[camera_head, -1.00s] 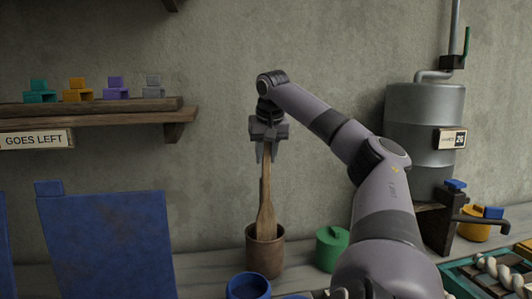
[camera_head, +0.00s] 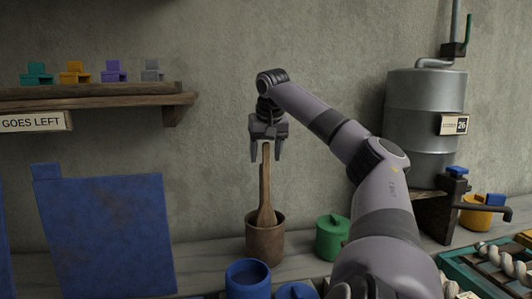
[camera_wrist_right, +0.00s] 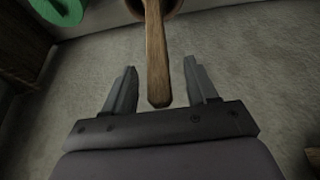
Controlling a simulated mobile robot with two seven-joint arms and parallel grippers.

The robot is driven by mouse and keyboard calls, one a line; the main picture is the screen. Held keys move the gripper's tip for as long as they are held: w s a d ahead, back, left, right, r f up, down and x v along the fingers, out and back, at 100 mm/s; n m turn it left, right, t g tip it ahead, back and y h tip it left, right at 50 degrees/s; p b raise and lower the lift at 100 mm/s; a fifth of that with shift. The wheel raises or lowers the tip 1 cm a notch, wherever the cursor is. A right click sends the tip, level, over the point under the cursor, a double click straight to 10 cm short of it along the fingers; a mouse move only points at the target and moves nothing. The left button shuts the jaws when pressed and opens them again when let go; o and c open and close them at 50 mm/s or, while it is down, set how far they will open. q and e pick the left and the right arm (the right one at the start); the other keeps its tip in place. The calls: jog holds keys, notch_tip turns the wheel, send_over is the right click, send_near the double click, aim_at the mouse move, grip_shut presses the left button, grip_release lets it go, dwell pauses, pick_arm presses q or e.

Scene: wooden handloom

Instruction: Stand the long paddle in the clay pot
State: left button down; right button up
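The long wooden paddle (camera_head: 266,190) stands nearly upright in the brown clay pot (camera_head: 264,243), its wide end down inside the pot and its handle up. The pot hides the paddle's lower end. My right gripper (camera_head: 267,155) is above the pot with its fingers spread to either side of the handle's top. In the right wrist view the handle (camera_wrist_right: 157,60) lies between the open fingers (camera_wrist_right: 163,90), with a gap on each side. The pot's rim shows at that view's top edge. My left gripper is not in view.
A green lidded pot (camera_head: 332,238) stands right of the clay pot, and a blue pot (camera_head: 248,281) is in front. A blue panel (camera_head: 107,235) is at left. A shelf (camera_head: 90,104) holds several coloured blocks. A metal tank (camera_head: 425,120) is at right.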

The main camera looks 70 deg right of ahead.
jog(key=p+v, duration=0.2)
jog(key=v, duration=0.5)
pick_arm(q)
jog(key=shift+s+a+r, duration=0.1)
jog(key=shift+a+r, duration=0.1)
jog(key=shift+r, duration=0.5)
pick_arm(e)
jog(key=shift+r, duration=0.1)
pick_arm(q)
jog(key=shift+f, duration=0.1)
